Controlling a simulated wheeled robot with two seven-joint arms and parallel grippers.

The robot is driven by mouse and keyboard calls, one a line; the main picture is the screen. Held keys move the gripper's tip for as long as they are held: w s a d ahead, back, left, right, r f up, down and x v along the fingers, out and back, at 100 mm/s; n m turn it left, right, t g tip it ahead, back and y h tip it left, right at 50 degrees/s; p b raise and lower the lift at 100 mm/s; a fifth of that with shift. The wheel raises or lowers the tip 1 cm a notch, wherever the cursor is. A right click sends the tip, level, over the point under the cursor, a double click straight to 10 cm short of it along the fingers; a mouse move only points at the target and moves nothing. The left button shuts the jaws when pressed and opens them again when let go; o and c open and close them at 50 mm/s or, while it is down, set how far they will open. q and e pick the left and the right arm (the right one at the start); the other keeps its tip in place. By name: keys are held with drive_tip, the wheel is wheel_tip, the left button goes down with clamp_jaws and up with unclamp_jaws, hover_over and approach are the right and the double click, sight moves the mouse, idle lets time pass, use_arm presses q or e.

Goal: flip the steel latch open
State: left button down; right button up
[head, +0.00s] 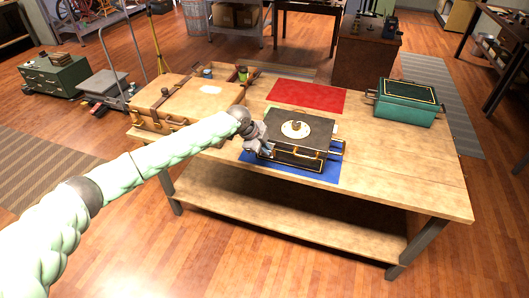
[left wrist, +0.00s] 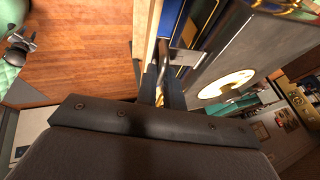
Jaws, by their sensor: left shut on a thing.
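A black box (head: 318,142) with gold trim and a round pale disc on its closed lid stands on a blue mat (head: 312,177) at the table's front edge. My left gripper (head: 264,148) is at the box's front left side and hides that part of it in the head view. In the left wrist view the steel latch (left wrist: 188,56) shows as a bright metal piece on the box's side. The left gripper's fingers (left wrist: 160,85) are shut on it, though their tips are partly hidden. My right gripper is not in view.
A brown case (head: 190,98) lies on the table left of the box, with a compartment tray of jars behind it. A red mat (head: 307,96) lies behind the box. A green box (head: 405,102) stands at the back right. The table's right front (head: 410,170) is clear.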

use_arm(q)
drive_tip(key=shift+w+d+r+g, duration=0.1)
drive_tip(key=shift+w+r+g, duration=0.1)
drive_tip(key=shift+r+g, duration=0.3)
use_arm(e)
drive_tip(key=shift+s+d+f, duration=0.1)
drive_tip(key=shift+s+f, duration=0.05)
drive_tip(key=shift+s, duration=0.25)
use_arm(q)
drive_tip(key=shift+f, duration=0.15)
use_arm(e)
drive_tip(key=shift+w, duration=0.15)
use_arm(q)
drive_tip(key=c, duration=1.5)
unclamp_jaws()
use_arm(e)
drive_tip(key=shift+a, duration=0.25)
